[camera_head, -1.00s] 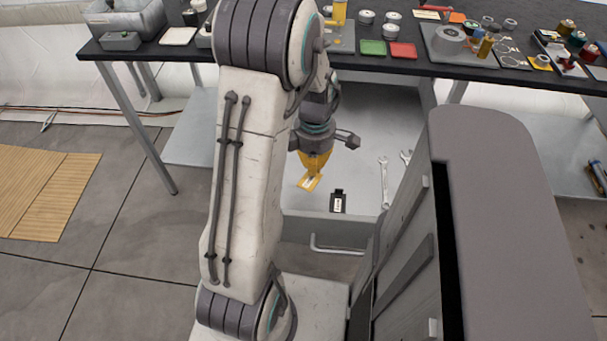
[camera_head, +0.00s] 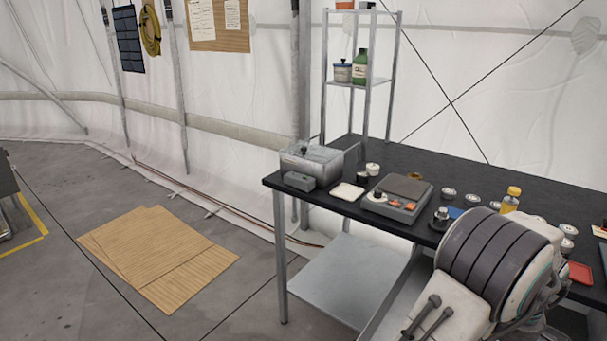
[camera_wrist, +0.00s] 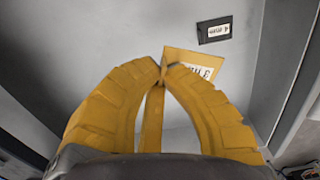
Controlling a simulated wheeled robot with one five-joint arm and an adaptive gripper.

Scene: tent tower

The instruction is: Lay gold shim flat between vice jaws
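My gripper (camera_wrist: 162,74) shows in the wrist view, its two curved yellow fingers drawn together at the tips. The shim sticks out beyond the fingertips to the right; a yellow strip also shows between the fingers. The shim is held above a grey surface. In the head view my gripper and the shim are out of frame. I cannot make out the vice jaws in either view.
A black labelled piece (camera_wrist: 214,30) lies on the grey surface. The black-topped workbench (camera_head: 410,160) carries a grey metal box (camera_head: 312,160), a scale (camera_head: 396,198) and several small jars. Cardboard sheets (camera_head: 160,258) lie on the floor at left.

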